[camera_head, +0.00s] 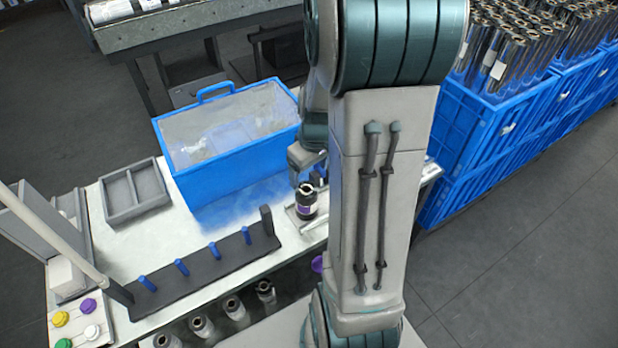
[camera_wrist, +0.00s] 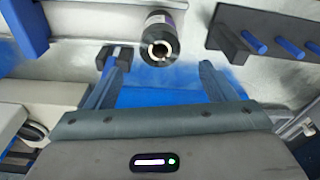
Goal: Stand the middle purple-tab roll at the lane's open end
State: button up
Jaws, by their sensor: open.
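My gripper (camera_wrist: 164,62) is open, with one finger on each side of the view. The roll is just beyond the fingertips, roughly centred between them, and I see no contact. In the head view my arm hides most of the gripper and the right part of the lane.
A blue bin (camera_head: 236,166) stands behind the lane. A dark rack with blue pegs (camera_head: 205,270) lies left of it, near a grey divided tray (camera_head: 135,193). Several rolls (camera_head: 235,308) sit below the table's front edge. Blue crates (camera_head: 490,131) of rolls stand right.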

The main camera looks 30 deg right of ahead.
jog(key=s+a+r+m+t, duration=0.1)
jog(key=s+a+r+m, duration=0.1)
jog(key=s+a+r, duration=0.9)
notch_tip(320, 180, up, 2)
jog(key=shift+s+a+r+m+t, duration=0.2)
jog(key=shift+a+m+t, duration=0.1)
jog(key=shift+a, duration=0.25)
